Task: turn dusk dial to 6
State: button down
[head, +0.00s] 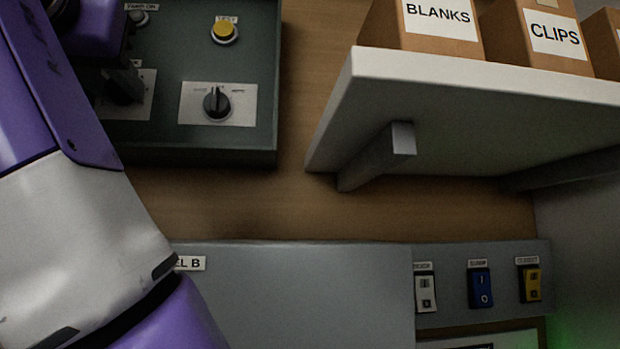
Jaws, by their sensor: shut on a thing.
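A dark green control box (190,150) is on the wooden wall at the upper left. A light plate (140,106) with a dark dial on it is at the box's left, mostly covered by my gripper and arm. My gripper (122,86) is dark and shut on this dial. The dial's pointer and scale are hidden, and its label is too covered to read. To the right is a second dial (217,103), a black knob on a light plate, pointing about straight up and apart from my gripper.
A yellow button (224,31) is above the second dial. A white shelf (460,90) with cardboard boxes marked BLANKS (425,40) and CLIPS (550,38) juts out at the right. Below is a grey panel (300,290) with white, blue and yellow rocker switches (481,288) to its right.

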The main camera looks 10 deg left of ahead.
dwell(0.3)
jog(key=c, duration=1)
grip_release()
jog(key=shift+c, duration=0.2)
jog(key=shift+s, duration=0.1)
